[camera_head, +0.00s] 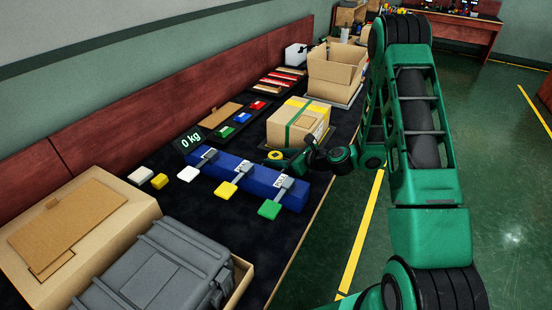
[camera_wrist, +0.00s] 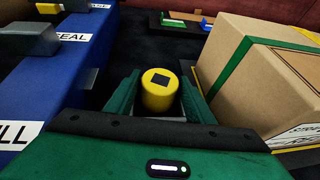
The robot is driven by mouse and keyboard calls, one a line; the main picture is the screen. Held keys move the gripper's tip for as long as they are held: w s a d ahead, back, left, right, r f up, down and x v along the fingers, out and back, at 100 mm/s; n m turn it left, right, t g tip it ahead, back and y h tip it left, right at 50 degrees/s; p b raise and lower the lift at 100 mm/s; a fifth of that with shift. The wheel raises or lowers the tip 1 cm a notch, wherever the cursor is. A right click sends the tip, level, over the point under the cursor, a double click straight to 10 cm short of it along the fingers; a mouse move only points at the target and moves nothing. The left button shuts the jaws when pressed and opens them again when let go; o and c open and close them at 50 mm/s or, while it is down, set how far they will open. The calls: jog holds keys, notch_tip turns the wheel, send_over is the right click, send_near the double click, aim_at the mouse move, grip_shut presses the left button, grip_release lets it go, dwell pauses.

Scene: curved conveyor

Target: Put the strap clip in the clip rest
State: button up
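A yellow cylinder with a black square on its top (camera_wrist: 160,90) sits between the fingertips of my gripper (camera_wrist: 160,95) in the wrist view. It fills the gap and seems to touch both green fingers; I take it for the strap clip. In the head view, the yellow piece (camera_head: 275,155) shows at my gripper (camera_head: 277,161), beside the blue housing and left of the strapped carton. The fingers hide its sides. I cannot tell for sure which thing is the clip rest.
A carton with a green strap (camera_head: 297,122) stands close on the right. A long blue housing (camera_head: 237,176) with white, yellow and green paddles lies on the left. Red, blue and green pieces (camera_head: 242,117) lie behind.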

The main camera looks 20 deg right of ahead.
jog(key=shift+o, duration=0.6)
jog(key=shift+d+r, duration=0.1)
jog(key=shift+r, duration=0.05)
jog(key=v, duration=1.1)
jog(key=shift+s+d+r, duration=0.1)
jog(key=shift+s+r, duration=0.15)
jog(key=shift+s, duration=0.1)
